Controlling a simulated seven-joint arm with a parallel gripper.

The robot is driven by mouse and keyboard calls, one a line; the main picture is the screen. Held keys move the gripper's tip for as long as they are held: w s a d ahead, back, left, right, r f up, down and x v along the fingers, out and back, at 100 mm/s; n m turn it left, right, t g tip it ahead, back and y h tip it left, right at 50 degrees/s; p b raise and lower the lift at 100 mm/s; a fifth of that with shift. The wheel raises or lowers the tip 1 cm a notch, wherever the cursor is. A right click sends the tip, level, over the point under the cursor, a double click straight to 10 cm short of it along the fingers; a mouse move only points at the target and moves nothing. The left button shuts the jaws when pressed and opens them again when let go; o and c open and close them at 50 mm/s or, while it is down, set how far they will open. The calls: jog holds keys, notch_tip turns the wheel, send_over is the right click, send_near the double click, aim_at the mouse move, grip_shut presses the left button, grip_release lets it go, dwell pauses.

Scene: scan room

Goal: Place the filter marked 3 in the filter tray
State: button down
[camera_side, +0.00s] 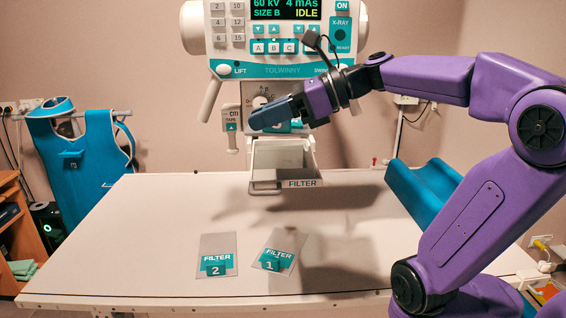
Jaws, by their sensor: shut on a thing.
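My gripper (266,116) reaches in from the right, above the filter tray, and is shut on a filter. A teal part of the filter marked 3 (298,125) shows just below the fingers; most of the filter is hidden by my gripper or the tray front. The filter tray (302,184) is a grey open box labelled FILTER, with a handle at its front left, under the X-ray head. I cannot tell whether the filter touches the tray.
Clear filters marked 2 (216,256) and 1 (279,251) lie on the white table (130,240). The X-ray head (270,68) is close behind my gripper. A teal padded support (425,190) is at the table's right. The table's left side is clear.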

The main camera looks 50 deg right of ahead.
jog(key=shift+n+g+y, duration=0.5)
jog(key=shift+n, duration=0.1)
jog(key=d+f, duration=0.1)
jog(key=w+d+f, duration=0.1)
jog(key=d+f, duration=0.1)
jog(key=w+d+f, duration=0.1)
jog(key=shift+w+d+f, duration=0.1)
jog(key=shift+d+f, duration=0.05)
jog(key=shift+d, duration=0.1)
jog(key=shift+f, duration=2.4)
jog(key=shift+f, duration=0.6)
jog(key=c, duration=1)
grip_release()
jog(key=shift+r, duration=0.35)
jog(key=v, duration=1.2)
jog(key=shift+r, duration=0.3)
